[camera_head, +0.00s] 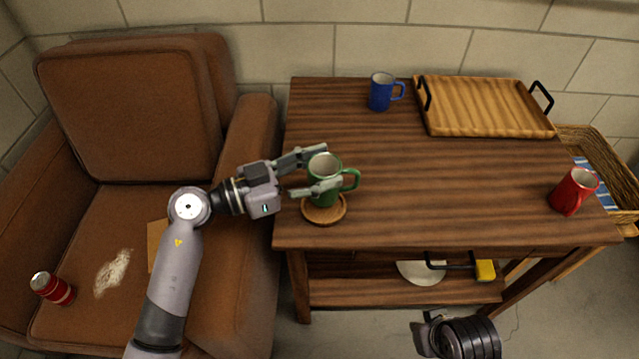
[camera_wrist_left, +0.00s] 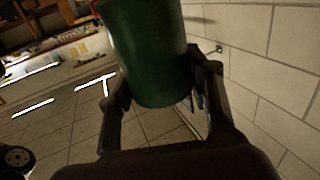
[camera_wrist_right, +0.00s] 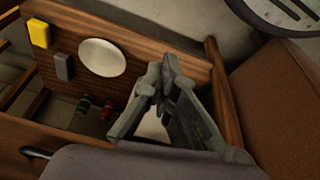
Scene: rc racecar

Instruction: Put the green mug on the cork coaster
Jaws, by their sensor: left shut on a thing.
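The green mug (camera_head: 319,190) is upright at the table's left front, its handle to the right. My left gripper (camera_head: 322,170) is shut on it, one finger on each side. In the left wrist view the mug (camera_wrist_left: 150,55) sits between the fingers (camera_wrist_left: 160,85). The round cork coaster (camera_head: 324,215) lies on the table directly under the mug and is partly hidden by it. I cannot tell whether the mug's base touches the coaster. My right gripper (camera_wrist_right: 163,75) has its fingertips together, empty, low in front of the table's lower shelf.
On the wooden table (camera_head: 440,190) are a blue mug (camera_head: 380,92), a wooden tray (camera_head: 490,105) with black handles and a red mug (camera_head: 573,192). The middle is clear. A brown armchair (camera_head: 130,110) stands left, with a red can (camera_head: 53,289). A wicker basket (camera_head: 590,140) is right.

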